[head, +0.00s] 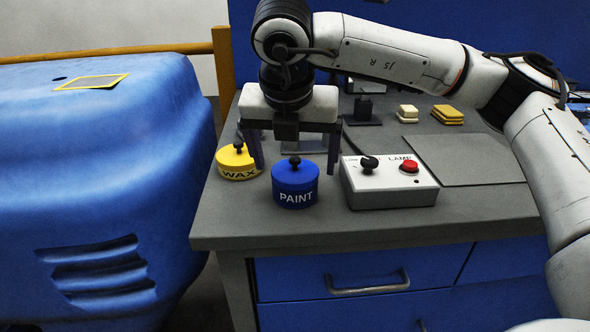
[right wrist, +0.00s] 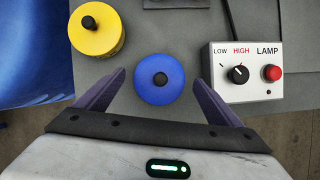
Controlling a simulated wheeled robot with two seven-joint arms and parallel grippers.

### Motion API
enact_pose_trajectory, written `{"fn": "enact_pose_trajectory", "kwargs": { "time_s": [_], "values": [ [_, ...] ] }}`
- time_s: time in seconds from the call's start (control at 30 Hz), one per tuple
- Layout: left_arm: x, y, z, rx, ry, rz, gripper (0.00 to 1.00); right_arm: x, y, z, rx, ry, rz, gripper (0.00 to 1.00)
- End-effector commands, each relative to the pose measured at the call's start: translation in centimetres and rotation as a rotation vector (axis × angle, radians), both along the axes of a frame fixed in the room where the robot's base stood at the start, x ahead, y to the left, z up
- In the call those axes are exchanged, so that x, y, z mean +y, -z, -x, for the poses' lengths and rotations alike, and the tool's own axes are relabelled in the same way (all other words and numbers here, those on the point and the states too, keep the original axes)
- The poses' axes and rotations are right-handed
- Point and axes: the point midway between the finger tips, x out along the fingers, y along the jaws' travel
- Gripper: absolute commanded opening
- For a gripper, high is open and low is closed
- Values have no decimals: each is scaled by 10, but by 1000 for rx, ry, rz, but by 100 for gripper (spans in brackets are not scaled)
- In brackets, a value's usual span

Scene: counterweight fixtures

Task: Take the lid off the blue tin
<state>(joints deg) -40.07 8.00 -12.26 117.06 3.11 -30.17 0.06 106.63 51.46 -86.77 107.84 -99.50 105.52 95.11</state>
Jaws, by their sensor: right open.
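The blue tin (head: 295,187) marked PAINT stands upright near the front left of the grey bench. My right gripper (head: 296,165) is open above the tin, pointing down. In the right wrist view its fingers (right wrist: 158,88) are spread to either side of the tin, apart from it, and nothing is between them but the tin below. My left gripper is in neither view.
A yellow tin (head: 238,162) marked WAX stands close to the left of the blue tin. A white lamp control box (head: 388,195) with a knob and a red button stands close to the right. Yellow blocks (head: 447,115) and a flat grey plate (head: 470,160) lie farther back right.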

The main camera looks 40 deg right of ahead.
Motion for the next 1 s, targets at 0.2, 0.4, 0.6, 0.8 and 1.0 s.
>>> {"fn": "enact_pose_trajectory", "kwargs": {
  "time_s": [0.2, 0.4, 0.6, 0.8, 1.0],
  "values": [
    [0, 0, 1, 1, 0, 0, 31, 0, 0, 0, 0, 0, 0, 66],
    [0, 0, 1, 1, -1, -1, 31, 0, 0, 0, 0, 0, 0, 34],
    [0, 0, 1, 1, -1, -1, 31, 0, 0, 0, 0, 0, 0, 34],
    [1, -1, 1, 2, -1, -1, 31, 0, -11, 0, -2, 1, 0, 33],
    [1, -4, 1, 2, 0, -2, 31, 1, -50, -1, -3, 1, -1, 33]
  ]
}}
